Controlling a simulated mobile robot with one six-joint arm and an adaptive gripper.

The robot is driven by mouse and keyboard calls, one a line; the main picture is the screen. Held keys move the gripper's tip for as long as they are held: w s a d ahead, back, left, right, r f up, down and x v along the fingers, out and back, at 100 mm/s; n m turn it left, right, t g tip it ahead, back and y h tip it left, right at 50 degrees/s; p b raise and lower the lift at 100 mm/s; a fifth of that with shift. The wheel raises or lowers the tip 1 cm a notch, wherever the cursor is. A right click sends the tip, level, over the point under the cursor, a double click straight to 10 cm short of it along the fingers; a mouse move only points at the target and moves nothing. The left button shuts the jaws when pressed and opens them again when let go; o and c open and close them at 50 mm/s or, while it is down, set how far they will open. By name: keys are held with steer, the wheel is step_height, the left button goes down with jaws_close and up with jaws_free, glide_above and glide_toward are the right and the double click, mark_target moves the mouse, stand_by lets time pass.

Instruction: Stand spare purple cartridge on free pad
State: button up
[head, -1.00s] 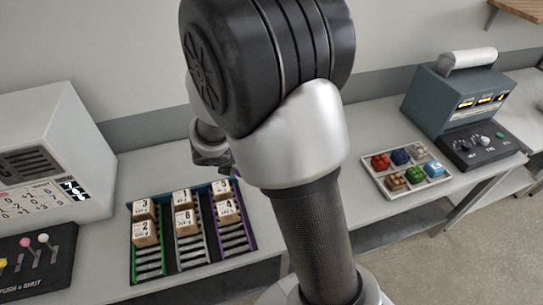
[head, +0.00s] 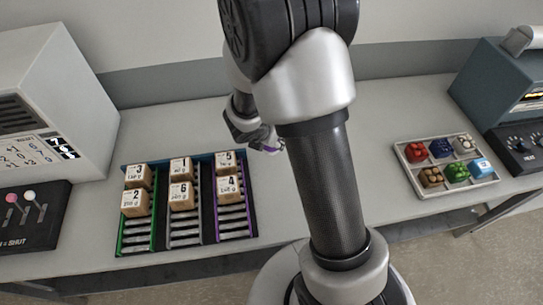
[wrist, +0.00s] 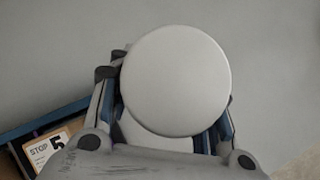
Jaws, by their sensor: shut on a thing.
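My gripper (head: 268,143) is above the grey bench, just right of the rack's back corner in the head view. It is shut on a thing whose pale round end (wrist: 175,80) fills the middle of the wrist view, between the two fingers. A small bit of purple shows at the fingertips in the head view, which fits the purple cartridge. Most of its body is hidden by the fingers and by its own round end. I cannot make out a free pad in either view.
A rack (head: 121,252) with green, grey and purple lanes holds several numbered wooden blocks. A pale tray (head: 461,189) with several coloured pieces lies at right, near a blue-grey machine (head: 492,85). A white machine (head: 85,120) stands left. Bench between rack and tray looks clear, partly hidden by my arm.

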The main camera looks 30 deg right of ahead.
steer(key=shift+w+f+b, duration=0.1)
steer(key=shift+f+b, duration=1.2)
steer(key=shift+f, duration=1.55)
steer(key=shift+f, duration=0.1)
steer(key=shift+f+b, duration=0.15)
steer(key=shift+b, duration=0.15)
steer(key=o, duration=1.2)
steer(key=shift+r, duration=0.2)
